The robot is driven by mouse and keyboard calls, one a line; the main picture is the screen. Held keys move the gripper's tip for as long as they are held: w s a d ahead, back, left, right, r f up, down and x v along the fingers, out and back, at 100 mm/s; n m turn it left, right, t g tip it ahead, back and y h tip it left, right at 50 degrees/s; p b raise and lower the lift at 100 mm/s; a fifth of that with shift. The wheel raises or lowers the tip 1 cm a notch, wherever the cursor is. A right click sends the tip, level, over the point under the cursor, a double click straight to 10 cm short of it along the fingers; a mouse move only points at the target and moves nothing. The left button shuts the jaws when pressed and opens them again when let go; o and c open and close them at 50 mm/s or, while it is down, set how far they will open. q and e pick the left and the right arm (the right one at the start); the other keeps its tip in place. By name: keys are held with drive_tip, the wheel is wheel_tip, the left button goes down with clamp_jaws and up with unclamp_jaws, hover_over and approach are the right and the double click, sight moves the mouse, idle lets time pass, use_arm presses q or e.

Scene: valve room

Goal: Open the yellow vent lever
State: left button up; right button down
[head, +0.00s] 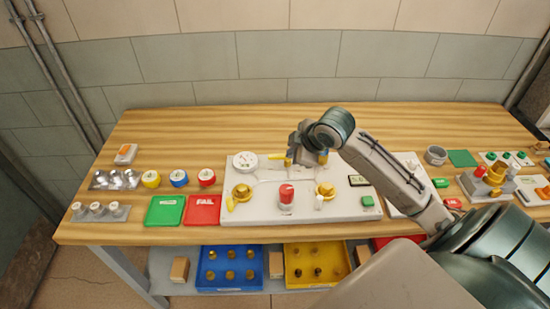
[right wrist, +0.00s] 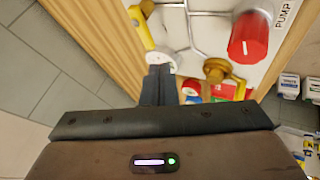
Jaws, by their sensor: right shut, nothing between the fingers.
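A yellow lever (head: 288,161) stands at the back of the white valve panel (head: 265,207), partly hidden by my right gripper (head: 296,153). In the right wrist view, a long yellow handle (right wrist: 140,27) shows at the top, near the panel's back edge. My right gripper's fingers (right wrist: 158,71) are together and hold nothing. They are close to the lever; in the wrist view a gap shows between them, and I cannot tell their depth apart. My left gripper is not in view.
The panel also carries a red pump knob (head: 286,194), two brass valves with yellow handles (head: 240,194) (head: 325,189) and a round white gauge (head: 245,161). Green (head: 165,211) and red (head: 202,210) trays lie to the left. The wooden table (head: 180,128) is clear behind the panel.

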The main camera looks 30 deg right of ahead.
sight(281, 157)
drive_tip(key=p+x, duration=0.2)
drive_tip(key=x, duration=0.8)
drive_tip(key=shift+w+f+p, duration=0.15)
drive_tip(key=shift+w+p, duration=0.05)
drive_tip(key=shift+p, duration=0.15)
drive_tip(key=shift+w, duration=0.15)
